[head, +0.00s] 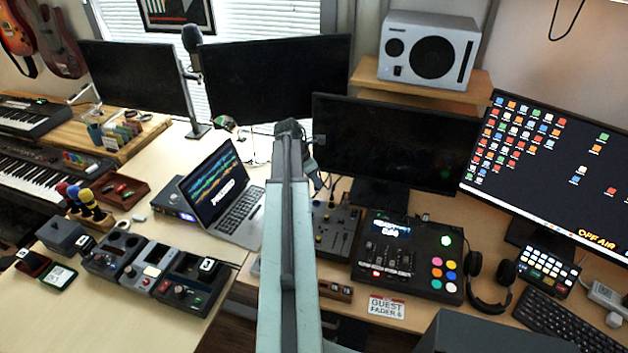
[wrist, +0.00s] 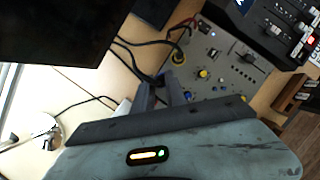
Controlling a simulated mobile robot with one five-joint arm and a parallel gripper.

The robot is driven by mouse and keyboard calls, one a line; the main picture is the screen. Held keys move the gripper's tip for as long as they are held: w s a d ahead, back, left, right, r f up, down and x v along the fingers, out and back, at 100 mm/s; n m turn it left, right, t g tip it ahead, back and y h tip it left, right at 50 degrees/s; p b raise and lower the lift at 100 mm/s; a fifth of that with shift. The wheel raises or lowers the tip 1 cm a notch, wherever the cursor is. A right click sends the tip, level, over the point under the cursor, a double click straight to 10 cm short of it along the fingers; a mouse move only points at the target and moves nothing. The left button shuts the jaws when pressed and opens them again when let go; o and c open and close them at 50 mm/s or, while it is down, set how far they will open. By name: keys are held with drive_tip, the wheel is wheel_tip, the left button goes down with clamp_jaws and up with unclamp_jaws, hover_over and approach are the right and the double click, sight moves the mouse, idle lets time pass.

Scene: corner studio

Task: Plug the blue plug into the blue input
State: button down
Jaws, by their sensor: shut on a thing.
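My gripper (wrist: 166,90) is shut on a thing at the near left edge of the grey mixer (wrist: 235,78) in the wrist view. A black cable (wrist: 135,68) runs to its fingers. The mixer also shows in the head view (head: 337,232), where my arm hides the gripper.
A dark monitor (head: 385,145) stands behind the mixer. A laptop (head: 222,190) is left of my arm and a black control deck (head: 410,258) right of the mixer.

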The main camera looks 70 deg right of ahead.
drive_tip(key=shift+f, duration=0.15)
wheel_tip(320, 180, down, 6)
drive_tip(key=b, duration=0.6)
drive_tip(key=shift+r, duration=0.2)
drive_tip(key=shift+s+f+b, duration=0.1)
drive_tip(key=shift+f+b, duration=0.45)
drive_tip(key=shift+f, duration=0.05)
idle(1.5)
drive_tip(key=c, duration=1.3)
unclamp_jaws()
drive_tip(key=p+v, duration=0.7)
drive_tip(key=v, duration=0.1)
